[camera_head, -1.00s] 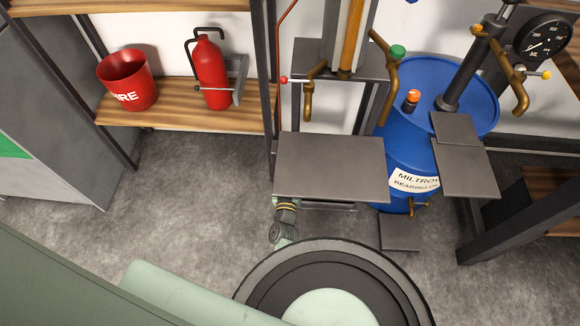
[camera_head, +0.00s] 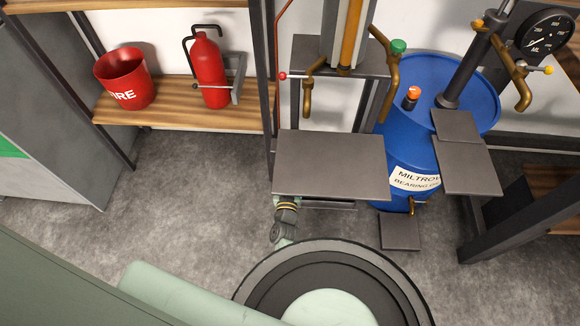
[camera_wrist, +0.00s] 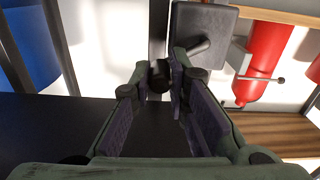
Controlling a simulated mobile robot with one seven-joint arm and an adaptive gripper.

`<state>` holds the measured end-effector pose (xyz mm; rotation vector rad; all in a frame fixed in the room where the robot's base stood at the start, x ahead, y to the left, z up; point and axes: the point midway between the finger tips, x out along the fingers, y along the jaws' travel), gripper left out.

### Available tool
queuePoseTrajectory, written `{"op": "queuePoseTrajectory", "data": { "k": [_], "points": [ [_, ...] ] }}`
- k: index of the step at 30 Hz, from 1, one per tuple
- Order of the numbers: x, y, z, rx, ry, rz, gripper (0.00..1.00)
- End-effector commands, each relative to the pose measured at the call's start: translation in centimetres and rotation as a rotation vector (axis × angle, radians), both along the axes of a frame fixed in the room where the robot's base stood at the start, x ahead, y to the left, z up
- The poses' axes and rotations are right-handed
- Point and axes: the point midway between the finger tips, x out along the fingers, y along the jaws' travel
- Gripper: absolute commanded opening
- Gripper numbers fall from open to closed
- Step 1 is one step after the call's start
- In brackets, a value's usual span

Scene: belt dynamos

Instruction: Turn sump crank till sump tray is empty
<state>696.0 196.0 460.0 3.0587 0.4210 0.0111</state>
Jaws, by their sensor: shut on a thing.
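In the wrist view my gripper (camera_wrist: 166,80) has its fingers closed around a small dark knob (camera_wrist: 158,74), which looks like the sump crank's handle. A dark square block (camera_wrist: 212,22) with a short grey shaft stands just beyond the fingertips; the link between it and the knob is not clear. In the head view my gripper and the crank are hidden, with only part of my arm showing below a flat grey plate. I cannot tell for sure which part is the sump tray; a small grey plate (camera_head: 400,232) lies low below the drum, with no liquid visible on it.
A blue drum (camera_head: 440,75) with brass taps stands at the right beside the grey plate (camera_head: 330,165). A gauge (camera_head: 547,38) is at the upper right. A red bucket (camera_head: 127,80) and a fire extinguisher (camera_head: 209,70) stand on a wooden shelf. The floor at left is clear.

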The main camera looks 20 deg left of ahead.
Motion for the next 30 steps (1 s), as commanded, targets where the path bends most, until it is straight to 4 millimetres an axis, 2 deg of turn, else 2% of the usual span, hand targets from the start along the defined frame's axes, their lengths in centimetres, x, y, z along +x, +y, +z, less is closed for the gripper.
{"op": "queuePoseTrajectory", "data": {
  "k": [4, 5, 14, 25, 30],
  "points": [
    [0.02, 0.10, 0.05, 0.000, 0.000, 0.002, 0.00],
    [0.02, 0.10, 0.05, 0.000, 0.000, 0.002, 0.16],
    [0.01, 0.08, 0.04, -0.001, 0.000, 0.001, 0.36],
    [-0.02, 0.12, 0.15, -0.012, -0.002, 0.002, 0.36],
    [-0.12, 0.50, 0.73, -0.084, -0.024, 0.005, 0.36]
  ]
}}
